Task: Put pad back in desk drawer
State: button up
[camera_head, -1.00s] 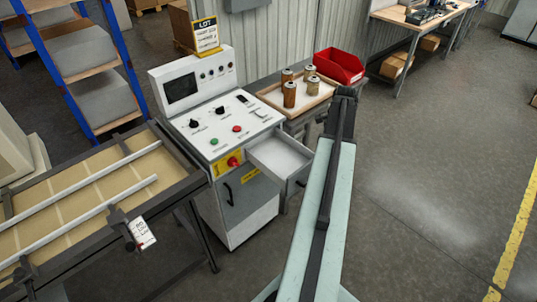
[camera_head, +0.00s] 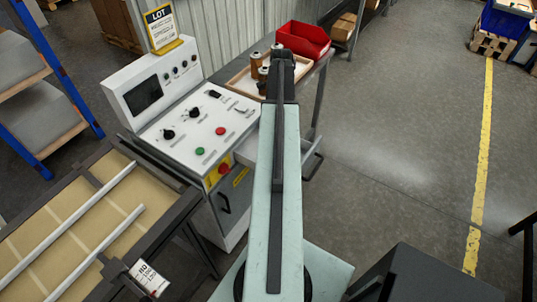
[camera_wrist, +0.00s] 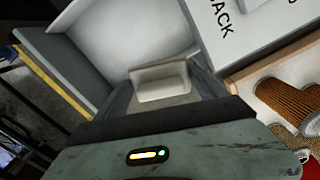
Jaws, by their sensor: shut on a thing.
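A small pale grey pad (camera_wrist: 160,80) sits in the middle of the wrist view, between the fingers of my gripper (camera_wrist: 163,97), which is shut on it. The pad is hidden in the head view. The desk drawer is pulled open from the console; its pale inside (camera_wrist: 125,35) lies beyond the pad in the wrist view. In the head view my arm covers most of the drawer (camera_head: 245,152), and my gripper (camera_head: 283,52) shows only from behind, its fingertips hidden. I cannot tell how high the pad is above the drawer floor.
The white control console (camera_head: 190,120) stands left of my arm. A wooden tray (camera_head: 240,84) with brown filter cartridges (camera_head: 256,66) and a red bin (camera_head: 303,40) are behind. A frame table (camera_head: 60,225) is at the lower left. Open floor (camera_head: 400,150) lies to the right.

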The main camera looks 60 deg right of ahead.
jog(key=s+a+f+n+b, duration=0.2)
jog(key=a+f+n+b, duration=0.15)
jog(key=a, duration=0.55)
jog(key=f+b, duration=1)
jog(key=shift+d, duration=0.3)
jog(key=o, duration=1.1)
jog(key=shift+r, duration=0.1)
notch_tip(320, 180, up, 12)
jog(key=p, duration=1.2)
jog(key=shift+r+p, duration=0.1)
jog(key=shift+p, duration=0.2)
